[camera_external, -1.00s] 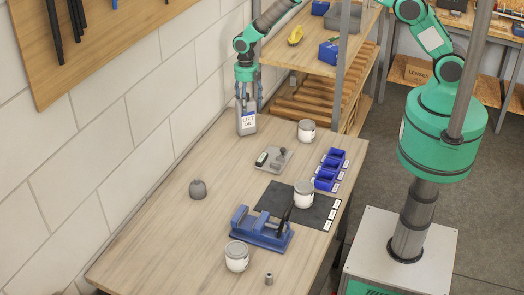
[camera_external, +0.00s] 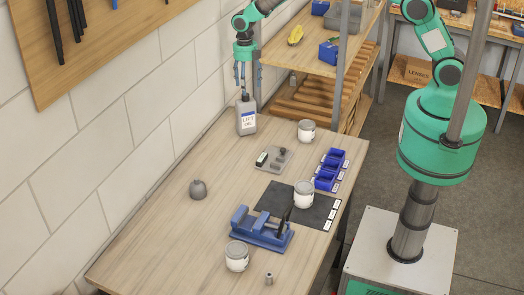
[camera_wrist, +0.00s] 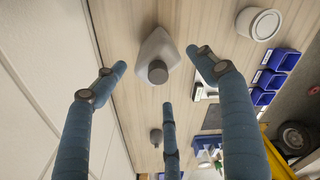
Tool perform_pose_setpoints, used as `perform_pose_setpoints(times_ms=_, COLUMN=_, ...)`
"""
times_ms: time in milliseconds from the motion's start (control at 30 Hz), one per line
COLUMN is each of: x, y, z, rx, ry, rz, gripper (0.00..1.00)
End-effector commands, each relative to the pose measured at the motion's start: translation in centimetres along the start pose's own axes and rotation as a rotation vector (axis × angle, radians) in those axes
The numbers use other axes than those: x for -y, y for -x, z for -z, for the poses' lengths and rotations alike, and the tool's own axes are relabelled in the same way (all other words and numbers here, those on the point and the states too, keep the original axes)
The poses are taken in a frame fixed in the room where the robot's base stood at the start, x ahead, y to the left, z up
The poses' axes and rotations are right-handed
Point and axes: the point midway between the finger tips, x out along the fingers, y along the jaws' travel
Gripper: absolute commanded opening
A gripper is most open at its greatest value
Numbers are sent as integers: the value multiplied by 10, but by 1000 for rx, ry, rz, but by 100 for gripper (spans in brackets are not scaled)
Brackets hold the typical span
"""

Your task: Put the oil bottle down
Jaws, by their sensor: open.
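The oil bottle (camera_external: 246,120) is a grey jug with a dark cap and a white and blue label reading "LIFT OIL". It stands upright on the wooden workbench (camera_external: 170,215) at its far end, close to the wall. My gripper (camera_external: 241,82) is just above the bottle, with its fingers pointing down and apart from it. In the wrist view the blue fingers of my gripper (camera_wrist: 165,95) are spread open and empty. The bottle (camera_wrist: 157,55) shows between and beyond them, seen from above with its cap towards the camera.
Several pale cans, one a can (camera_external: 306,131) right of the bottle, stand on the bench. Blue bins (camera_external: 331,168), a grey plate with small parts (camera_external: 273,159), a blue vise (camera_external: 260,232) and a dark mat (camera_external: 318,208) lie nearer. A wooden shelf (camera_external: 290,50) stands beyond the bench.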

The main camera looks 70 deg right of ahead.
Motion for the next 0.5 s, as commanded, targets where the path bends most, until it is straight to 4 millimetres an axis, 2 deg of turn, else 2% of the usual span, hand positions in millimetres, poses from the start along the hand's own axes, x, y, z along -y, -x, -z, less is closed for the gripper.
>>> perform_pose_setpoints(times_ms=200, x=0, y=23, z=0, rx=0, ry=0, rz=0, gripper=72)
perform_pose_setpoints(times_ms=500, x=0, y=29, z=0, rx=0, ry=0, rz=0, gripper=72)
